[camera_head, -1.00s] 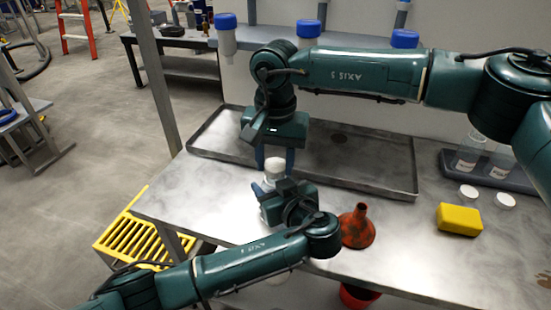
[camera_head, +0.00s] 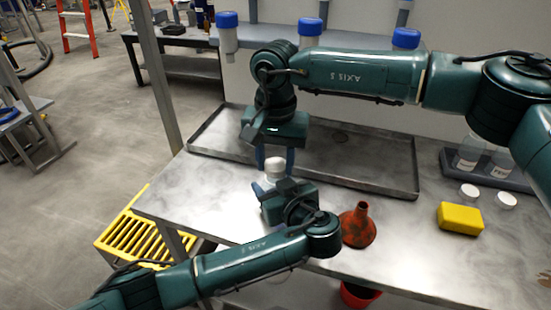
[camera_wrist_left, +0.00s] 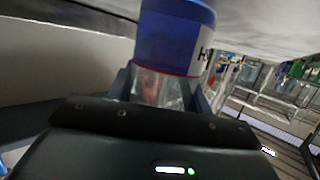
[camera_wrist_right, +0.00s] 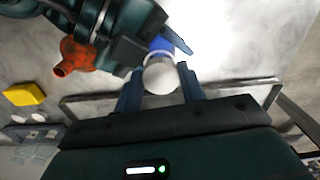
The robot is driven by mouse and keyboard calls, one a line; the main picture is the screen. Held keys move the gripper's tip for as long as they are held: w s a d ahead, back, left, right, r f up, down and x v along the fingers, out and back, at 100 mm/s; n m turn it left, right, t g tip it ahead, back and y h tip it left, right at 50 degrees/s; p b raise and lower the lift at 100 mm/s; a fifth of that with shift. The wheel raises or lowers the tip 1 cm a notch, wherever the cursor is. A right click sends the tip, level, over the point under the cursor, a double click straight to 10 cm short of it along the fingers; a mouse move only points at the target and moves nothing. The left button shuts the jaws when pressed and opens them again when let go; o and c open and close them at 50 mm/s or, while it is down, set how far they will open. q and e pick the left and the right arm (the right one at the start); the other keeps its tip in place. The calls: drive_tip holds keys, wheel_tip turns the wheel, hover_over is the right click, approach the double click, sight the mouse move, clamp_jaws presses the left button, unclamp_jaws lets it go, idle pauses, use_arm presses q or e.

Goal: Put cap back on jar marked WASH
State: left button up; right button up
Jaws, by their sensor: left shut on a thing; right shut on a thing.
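A white round cap (camera_head: 274,166) sits between the fingers of my right gripper (camera_head: 275,160), which comes down from above and is shut on it. The cap also shows in the right wrist view (camera_wrist_right: 161,75). The jar (camera_head: 268,184) is directly under the cap, mostly hidden by my left gripper (camera_head: 277,186), which is shut on it. In the left wrist view the jar (camera_wrist_left: 178,35) has a blue band and a white label of which only an "H" shows. The cap and jar look in line; I cannot tell whether the cap is seated.
A shallow metal tray (camera_head: 385,182) lies behind the grippers. An orange-red funnel (camera_head: 358,228), a yellow sponge-like block (camera_head: 460,218) and two white caps (camera_head: 469,191) lie to the right. Labelled jars stand in a dark rack (camera_head: 518,181). Blue-capped containers (camera_head: 228,35) hang along the back.

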drive_tip(key=shift+s+f, duration=0.2)
drive_tip(key=shift+f, duration=0.3)
drive_tip(key=shift+s+f, duration=0.2)
drive_tip(key=shift+f, duration=0.25)
drive_tip(key=shift+c, duration=0.3)
drive_tip(key=o, duration=1)
drive_tip(key=shift+s, duration=0.1)
drive_tip(key=shift+d, duration=0.1)
drive_tip(key=shift+r, duration=0.2)
wheel_tip(320, 180, up, 5)
drive_tip(key=shift+f, duration=0.1)
drive_tip(key=shift+w, duration=0.2)
drive_tip(key=shift+c, duration=0.2)
drive_tip(key=r+n, duration=0.1)
drive_tip(key=n, duration=0.1)
drive_tip(key=r+n, duration=0.1)
drive_tip(key=n, duration=0.1)
drive_tip(key=shift+w+a, duration=0.2)
drive_tip(key=shift+w, duration=0.2)
drive_tip(key=n, duration=0.1)
drive_tip(key=r+n, duration=0.1)
drive_tip(key=n, duration=0.1)
drive_tip(key=shift+w+d+r+n, duration=0.1)
drive_tip(key=shift+w+r+n, duration=0.2)
